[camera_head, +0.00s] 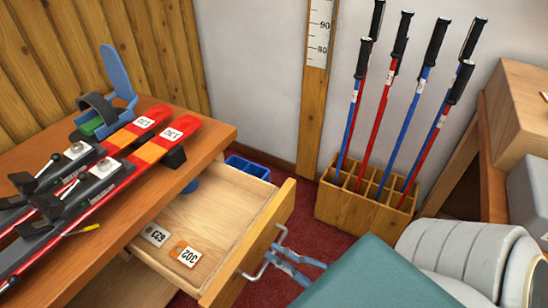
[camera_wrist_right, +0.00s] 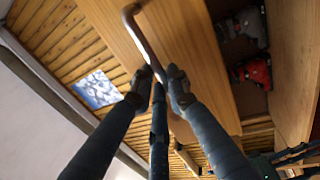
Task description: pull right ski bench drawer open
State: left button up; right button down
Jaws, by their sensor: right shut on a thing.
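The right ski bench drawer (camera_head: 215,215) stands pulled out from under the wooden bench top (camera_head: 205,135), its inside showing. Two number tags lie in it: a grey one (camera_head: 156,235) and an orange and white one (camera_head: 185,253). The drawer's metal bar handle (camera_head: 256,272) is on its front panel. My right gripper (camera_head: 279,243) is shut on this handle. In the right wrist view the fingers (camera_wrist_right: 160,85) close around the handle bar (camera_wrist_right: 148,42) against the wooden front. My left gripper is not in view.
Red and orange skis (camera_head: 150,135) and a blue binding part (camera_head: 117,75) lie on the bench. A wooden rack (camera_head: 335,205) holds several ski poles. A blue crate (camera_head: 248,166) sits on the red floor behind the drawer. A wooden table (camera_head: 493,165) stands at the right.

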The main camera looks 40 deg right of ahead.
jog(key=shift+f, duration=0.1)
jog(key=c, duration=1.7)
grip_release()
jog(key=v, duration=1.2)
